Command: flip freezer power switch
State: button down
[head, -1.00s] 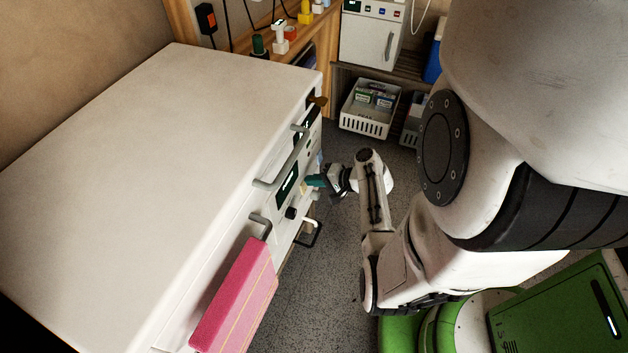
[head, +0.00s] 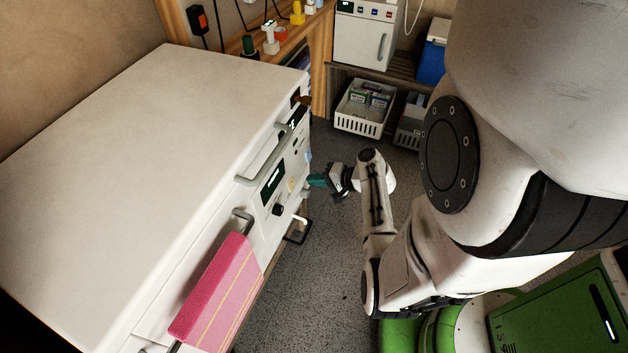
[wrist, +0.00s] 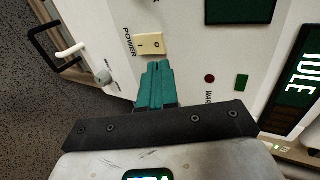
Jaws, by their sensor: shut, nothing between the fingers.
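The freezer (head: 130,140) is a white chest-like unit on the left of the head view, with its control panel facing my arm. In the wrist view its power switch (wrist: 151,45) is a cream rocker marked I and O, beside the word POWER. My gripper (wrist: 158,66) has teal fingers, shut together and empty. In the wrist view the fingertips are just below the switch; I cannot tell whether they touch it. In the head view my gripper (head: 317,181) is at the front panel.
A grey knob (wrist: 104,78) and a black bracket with a white handle (wrist: 68,50) are left of the switch. A red button (wrist: 210,78) and dark display are right. A pink towel (head: 222,295) hangs on a front handle. White baskets (head: 364,108) stand behind; grey floor is clear.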

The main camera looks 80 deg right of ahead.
jog(key=r+v, duration=0.1)
jog(key=v, duration=0.7)
jog(key=shift+r+p, duration=0.3)
jog(key=shift+w, duration=0.15)
jog(key=w+a+f+n+g+y, duration=0.1)
jog(key=w+a+n+g+y, duration=0.2)
jog(key=w+a+n, duration=0.4)
jog(key=w+a+f+n+g+y, duration=0.1)
jog(key=w+a+n+g+y, duration=0.2)
jog(key=a, duration=0.6)
jog(key=a+r+n+g+h, duration=0.1)
jog(key=a+r+n+g, duration=0.1)
jog(key=a+n, duration=0.3)
jog(key=a+r+n+g+h, duration=0.1)
jog(key=a+r+n+g, duration=0.2)
jog(key=a, duration=0.7)
notch_tip(320, 180, up, 2)
jog(key=n, duration=0.3)
jog(key=shift+a+p, duration=0.25)
jog(key=shift+p, duration=0.1)
jog(key=c, duration=1.8)
grip_release()
jog(key=shift+w+r, duration=0.1)
jog(key=shift+w, duration=0.05)
